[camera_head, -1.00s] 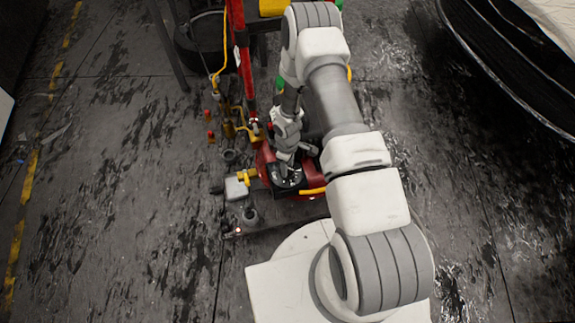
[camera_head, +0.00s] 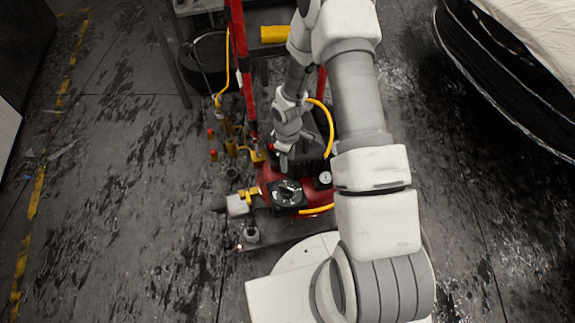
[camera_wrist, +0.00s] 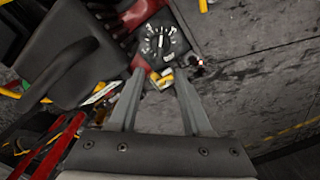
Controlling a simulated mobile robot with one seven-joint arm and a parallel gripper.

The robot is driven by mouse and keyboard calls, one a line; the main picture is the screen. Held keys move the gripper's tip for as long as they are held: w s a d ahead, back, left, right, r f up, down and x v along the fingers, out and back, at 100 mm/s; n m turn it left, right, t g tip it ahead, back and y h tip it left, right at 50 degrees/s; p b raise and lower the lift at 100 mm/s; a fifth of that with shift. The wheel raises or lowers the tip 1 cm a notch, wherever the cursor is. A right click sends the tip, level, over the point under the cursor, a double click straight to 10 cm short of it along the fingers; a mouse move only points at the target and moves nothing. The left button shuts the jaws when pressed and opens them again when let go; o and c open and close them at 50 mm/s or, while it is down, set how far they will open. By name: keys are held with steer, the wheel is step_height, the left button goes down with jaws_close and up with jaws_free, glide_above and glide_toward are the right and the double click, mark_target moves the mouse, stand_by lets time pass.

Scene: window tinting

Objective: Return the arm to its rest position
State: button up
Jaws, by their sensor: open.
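My gripper (camera_head: 286,160) hangs from my white and grey arm, above the red machine (camera_head: 268,176) in the middle of the head view. In the wrist view my gripper (camera_wrist: 157,88) has its two fingers spread apart with nothing between the tips. The machine's black dial (camera_head: 288,193) with white marks lies below and in front of the fingers in the head view. The dial (camera_wrist: 160,42) also shows beyond the fingertips in the wrist view, apart from them. My arm hides part of the machine's right side.
A red upright post (camera_head: 240,70) and a yellow hose (camera_head: 222,80) stand close left of my arm. Small fittings (camera_head: 230,145) sit left of the machine. A black curved body with a pale cover (camera_head: 525,75) is at upper right. The floor at left is clear.

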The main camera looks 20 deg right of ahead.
steer(key=shift+r, duration=0.4)
step_height(320, 180, up, 24)
steer(key=d+m+t+h, duration=0.1)
steer(key=d+m+t, duration=0.1)
steer(key=m, duration=0.2)
steer(key=s+a+r+m+t+y+p, duration=0.1)
steer(key=s+r+m+t, duration=0.15)
steer(key=s+r, duration=0.75)
steer(key=s+a+r+m+t, duration=0.15)
steer(key=s+r+m, duration=0.25)
steer(key=s+r, duration=0.65)
step_height(320, 180, up, 16)
steer(key=p, duration=1.6)
steer(key=shift+s+n, duration=0.1)
steer(key=shift+n, duration=0.15)
